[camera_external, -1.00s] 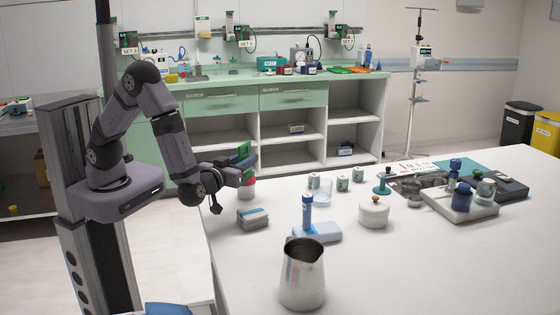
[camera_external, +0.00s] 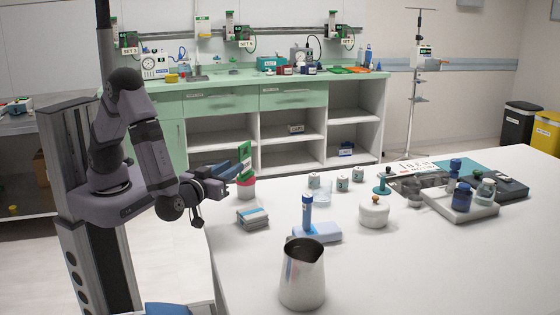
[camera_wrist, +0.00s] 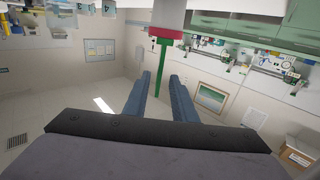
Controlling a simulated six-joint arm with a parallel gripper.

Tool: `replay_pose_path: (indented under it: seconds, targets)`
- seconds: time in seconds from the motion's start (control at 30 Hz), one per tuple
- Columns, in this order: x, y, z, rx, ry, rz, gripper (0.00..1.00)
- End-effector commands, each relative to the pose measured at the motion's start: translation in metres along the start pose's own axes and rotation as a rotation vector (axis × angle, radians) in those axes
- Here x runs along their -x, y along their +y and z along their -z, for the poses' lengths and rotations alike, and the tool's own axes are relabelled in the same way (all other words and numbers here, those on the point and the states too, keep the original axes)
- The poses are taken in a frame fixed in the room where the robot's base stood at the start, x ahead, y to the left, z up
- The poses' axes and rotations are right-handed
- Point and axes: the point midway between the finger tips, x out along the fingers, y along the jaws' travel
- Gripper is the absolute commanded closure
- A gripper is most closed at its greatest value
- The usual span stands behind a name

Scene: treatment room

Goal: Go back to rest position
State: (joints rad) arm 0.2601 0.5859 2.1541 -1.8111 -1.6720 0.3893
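My gripper (camera_external: 229,171) is at the left edge of the white table, just left of a green flat piece (camera_external: 244,158). In the wrist view my gripper's two blue-grey fingers (camera_wrist: 160,77) are apart. The green piece (camera_wrist: 162,62) shows as a narrow upright strip beyond and between the fingertips, with the red band (camera_wrist: 165,34) across it. No held object is visible in the gripper.
Near the gripper on the table (camera_external: 420,265) are a stacked grey-blue block (camera_external: 252,217), a blue-handled stamp-like item (camera_external: 308,215), a metal pitcher (camera_external: 302,275) and a lidded white pot (camera_external: 374,213). A tray with bottles (camera_external: 460,205) is farther right. A green-topped cabinet (camera_external: 220,100) stands behind.

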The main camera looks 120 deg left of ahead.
Motion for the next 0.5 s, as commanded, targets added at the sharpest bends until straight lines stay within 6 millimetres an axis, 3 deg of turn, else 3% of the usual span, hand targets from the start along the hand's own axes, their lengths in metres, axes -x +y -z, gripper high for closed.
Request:
replay_pose_path:
  seconds: [0.27,0.37,0.5]
  targets:
    - [-0.003,0.014,-0.001,0.023,-0.043,-0.060,0.76]
    - [-0.004,0.034,-0.002,0.053,-0.106,-0.150,0.76]
    - [0.005,0.078,-0.004,0.094,-0.244,-0.352,0.76]
